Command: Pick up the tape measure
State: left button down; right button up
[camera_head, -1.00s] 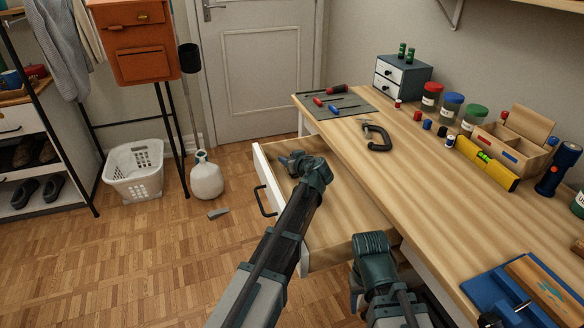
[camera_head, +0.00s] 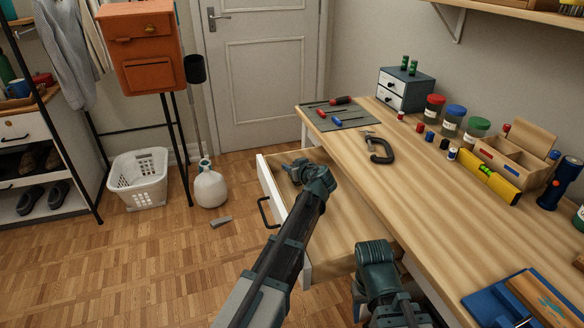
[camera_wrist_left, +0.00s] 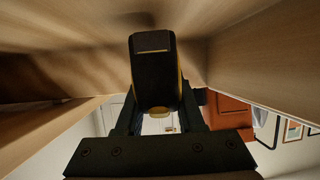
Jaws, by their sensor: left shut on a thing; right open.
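A black and yellow tape measure (camera_wrist_left: 154,75) shows in the left wrist view, held between the two fingers of my left gripper (camera_wrist_left: 155,118). In the head view my left gripper (camera_head: 296,170) is inside the open desk drawer (camera_head: 335,218), near its far end, and is shut on the tape measure. The tape measure cannot be made out in the head view. Whether it touches the drawer floor I cannot tell. My right gripper (camera_head: 358,298) is low beside the near end of the drawer, empty, with its fingers mostly hidden by my arm.
The wooden desktop (camera_head: 430,200) lies right of the drawer. It bears a clamp (camera_head: 381,150), a tool mat (camera_head: 345,121), jars, a yellow level (camera_head: 483,171) and a wooden organizer (camera_head: 505,160). Drawer walls surround my left gripper. A laundry basket (camera_head: 138,185) stands on the floor.

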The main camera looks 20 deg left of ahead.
pick_arm(q)
notch_tip(320, 180, up, 9)
jog(key=p, duration=0.7)
jog(key=shift+f+p, duration=0.2)
jog(key=shift+p, duration=0.1)
